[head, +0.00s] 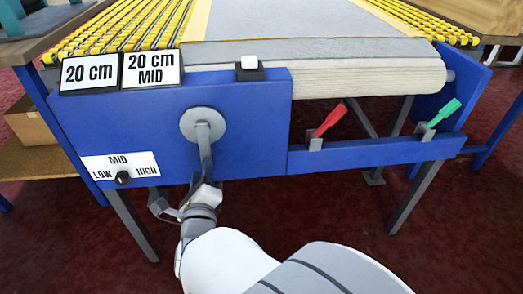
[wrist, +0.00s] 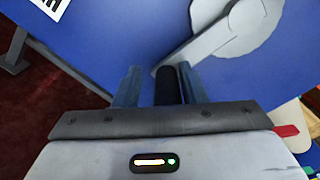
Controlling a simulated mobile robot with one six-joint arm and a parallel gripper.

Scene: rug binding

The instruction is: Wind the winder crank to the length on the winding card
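The winder crank (head: 204,141) has a grey round hub on the blue front panel, and its arm points down. In the wrist view the crank arm (wrist: 188,47) runs from the hub at upper right to a black handle (wrist: 167,86). My gripper (head: 204,194) is at the crank's lower end. In the wrist view my gripper (wrist: 161,86) has one finger on each side of the handle, with a visible gap on the left. Two cards stand on the panel's top edge: one reads "20 cm" (head: 89,73), the other "20 cm MID" (head: 151,69).
A dial (head: 123,178) marked LOW, MID, HIGH is at the panel's lower left. A white button on a black base (head: 249,67) sits on top. A rug roll (head: 370,78) lies behind, with a red lever (head: 328,120) and a green lever (head: 443,113) at right.

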